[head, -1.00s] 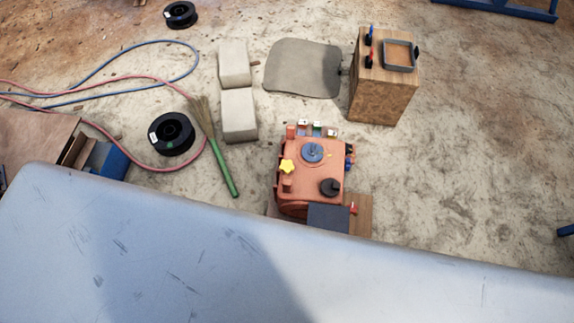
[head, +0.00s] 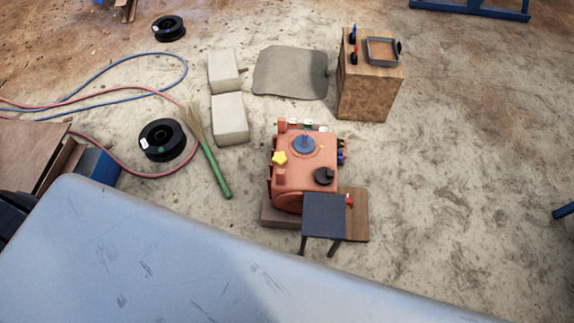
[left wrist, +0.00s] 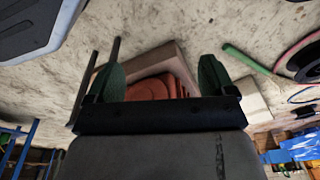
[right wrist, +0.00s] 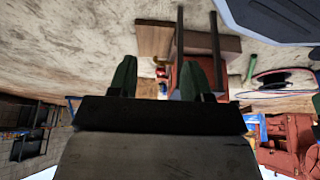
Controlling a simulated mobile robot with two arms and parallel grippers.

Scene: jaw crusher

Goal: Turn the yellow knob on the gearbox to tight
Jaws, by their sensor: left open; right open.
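The orange-red gearbox (head: 294,181) sits on a low base on the floor, near the middle of the head view. Its yellow star-shaped knob (head: 279,158) is on the top left, beside a round blue cap (head: 304,146) and a black knob (head: 324,176). The knob's setting is too small to read. My left gripper (left wrist: 160,76) is open and empty, with part of the gearbox (left wrist: 152,88) visible beyond its fingers. My right gripper (right wrist: 155,76) is open and empty, with the gearbox beyond it. Neither gripper shows in the head view or touches the knob.
A dark panel with two legs (head: 323,215) stands at the gearbox's near side, beside a wooden board (head: 355,222). Pale blocks (head: 230,118), a broom (head: 216,172) and a black spool (head: 167,140) lie left. A wooden box (head: 369,92) stands behind right.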

